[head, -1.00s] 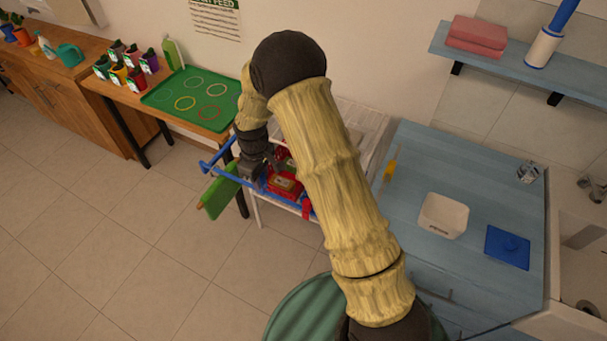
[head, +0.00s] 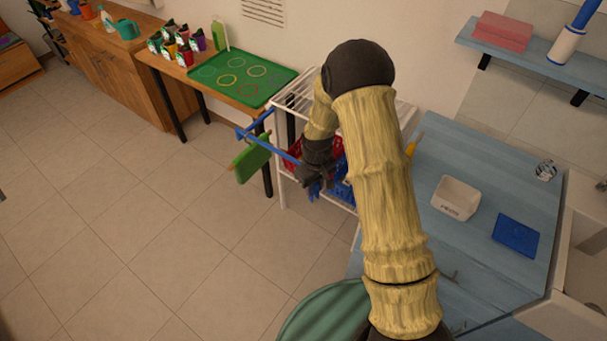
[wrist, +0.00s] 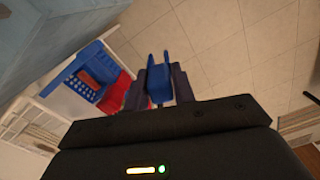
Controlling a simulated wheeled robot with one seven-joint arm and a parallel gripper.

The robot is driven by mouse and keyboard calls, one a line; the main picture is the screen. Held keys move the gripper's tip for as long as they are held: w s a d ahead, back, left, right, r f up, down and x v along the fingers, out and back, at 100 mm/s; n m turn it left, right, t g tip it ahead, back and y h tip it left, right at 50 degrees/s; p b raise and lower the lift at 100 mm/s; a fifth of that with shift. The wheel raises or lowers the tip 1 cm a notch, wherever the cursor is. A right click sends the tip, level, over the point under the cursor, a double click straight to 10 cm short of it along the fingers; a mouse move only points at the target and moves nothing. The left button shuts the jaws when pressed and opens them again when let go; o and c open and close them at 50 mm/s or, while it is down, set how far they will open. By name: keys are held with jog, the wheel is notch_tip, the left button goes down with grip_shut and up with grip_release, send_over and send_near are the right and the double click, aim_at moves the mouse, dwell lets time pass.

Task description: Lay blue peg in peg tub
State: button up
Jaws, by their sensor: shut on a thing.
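My gripper (head: 314,186) is at the front of the white wire rack, far left of the peg tub. In the wrist view its fingers (wrist: 160,88) are shut on the blue peg (wrist: 158,68), which sticks out between the fingertips. In the head view the peg is hard to tell from the blue things behind it. The peg tub (head: 457,205) is a white open box with dark lettering on its front, standing on the blue counter. It is apart from my gripper, and my arm stands between them in the head view.
The white rack (head: 293,101) holds a red basket (head: 331,148) and a blue basket (wrist: 92,72). A green cloth (head: 250,161) hangs on a blue rail. A flat blue square (head: 516,236) and a glass (head: 546,170) lie right of the tub.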

jog(key=s+d+f+m, duration=0.3)
jog(key=d+f+m, duration=0.2)
jog(key=d, duration=0.4)
jog(key=shift+s+d+f+m, duration=0.25)
jog(key=shift+s+f+m, duration=0.1)
jog(key=shift+m, duration=0.35)
